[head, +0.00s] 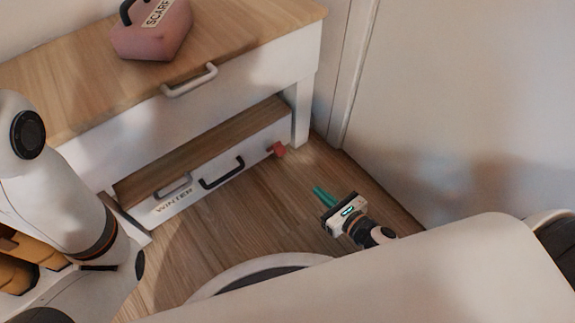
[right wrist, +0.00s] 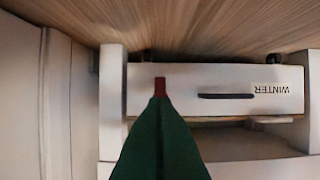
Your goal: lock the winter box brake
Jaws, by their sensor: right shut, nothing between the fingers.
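The winter box (head: 208,175) is a low white drawer front with a wood top, a black handle and the label WINTER, under the wooden-topped table. It also shows upside down in the right wrist view (right wrist: 185,75). A small red brake tab (head: 277,149) sits at the right end of its front; in the right wrist view the red tab (right wrist: 160,86) appears just beyond the fingertips. My right gripper (head: 319,191) is shut and empty, its green fingers pointing toward the box, apart from the tab in the head view. My left gripper is not in view.
The upper drawer has a pale handle (head: 189,81). A white wall (head: 460,90) bounds the right side. Bare wood floor (head: 235,225) lies in front of the box.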

